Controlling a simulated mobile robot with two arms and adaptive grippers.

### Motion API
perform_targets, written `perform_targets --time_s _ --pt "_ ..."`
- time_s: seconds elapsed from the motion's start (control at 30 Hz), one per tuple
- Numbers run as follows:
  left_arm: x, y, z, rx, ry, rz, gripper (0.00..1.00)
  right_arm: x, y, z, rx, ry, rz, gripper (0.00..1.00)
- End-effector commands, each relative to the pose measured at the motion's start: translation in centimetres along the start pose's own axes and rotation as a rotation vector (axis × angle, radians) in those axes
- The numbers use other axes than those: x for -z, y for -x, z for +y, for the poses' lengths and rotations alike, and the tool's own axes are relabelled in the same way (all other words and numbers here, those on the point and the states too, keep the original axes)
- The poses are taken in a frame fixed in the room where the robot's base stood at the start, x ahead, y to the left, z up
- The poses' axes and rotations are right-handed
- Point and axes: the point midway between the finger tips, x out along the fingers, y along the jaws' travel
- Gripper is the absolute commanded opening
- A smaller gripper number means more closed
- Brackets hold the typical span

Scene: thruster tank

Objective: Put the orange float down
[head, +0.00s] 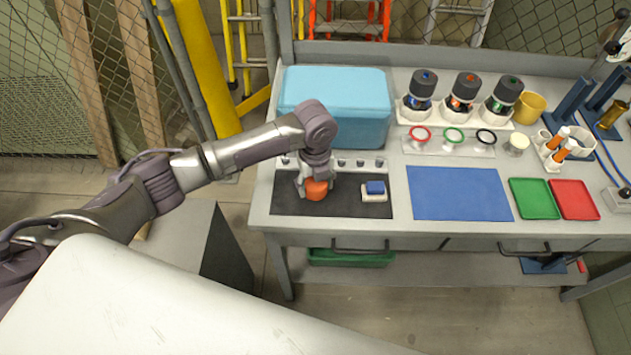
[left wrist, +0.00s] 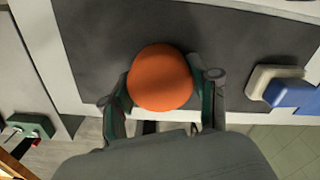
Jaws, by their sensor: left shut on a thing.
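The orange float (head: 316,189) is at the left end of the workbench, over the black mat (head: 287,205). My left gripper (head: 316,180) is above it with its fingers around it, shut on it. In the left wrist view the float (left wrist: 160,78) sits between the two fingertips (left wrist: 162,85), with the dark mat (left wrist: 235,50) behind it. I cannot tell whether the float touches the mat. My right gripper is in neither view.
A white block with a blue top (head: 375,190) lies on the mat just right of the float. A light blue cooler (head: 338,100) stands behind. A blue mat (head: 459,193), a green tray (head: 533,198) and a red tray (head: 573,199) lie to the right. The bench's front edge is close.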

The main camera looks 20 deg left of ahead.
Motion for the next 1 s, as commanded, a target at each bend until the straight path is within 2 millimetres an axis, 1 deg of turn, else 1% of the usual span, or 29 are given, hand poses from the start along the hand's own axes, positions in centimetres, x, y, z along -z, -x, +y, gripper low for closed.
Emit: perform_targets --time_s 0.23,0.27,0.3,0.4,0.67,0.77,0.87,1.0 --pt "0.0 -0.3 0.0 0.0 0.0 0.0 0.44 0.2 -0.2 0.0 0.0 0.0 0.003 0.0" --pt "0.0 -0.3 0.0 0.0 0.0 0.0 0.64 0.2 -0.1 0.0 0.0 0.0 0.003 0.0" --pt "0.0 -0.3 0.0 0.0 0.0 0.0 0.7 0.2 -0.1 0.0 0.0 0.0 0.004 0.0" --pt "0.0 -0.3 0.0 0.0 0.0 0.0 0.85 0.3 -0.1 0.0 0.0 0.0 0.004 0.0" --pt "0.0 -0.2 0.0 0.0 0.001 0.0 0.85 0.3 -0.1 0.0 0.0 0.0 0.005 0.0" --pt "0.0 0.1 0.0 0.0 0.0 0.0 0.85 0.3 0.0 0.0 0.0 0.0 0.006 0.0" --pt "-0.1 1.0 -0.1 0.002 0.001 -0.001 0.85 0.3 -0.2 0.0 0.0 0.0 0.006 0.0" --pt "-0.1 3.7 -0.1 0.004 0.0 -0.003 0.85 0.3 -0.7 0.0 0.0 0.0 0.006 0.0"
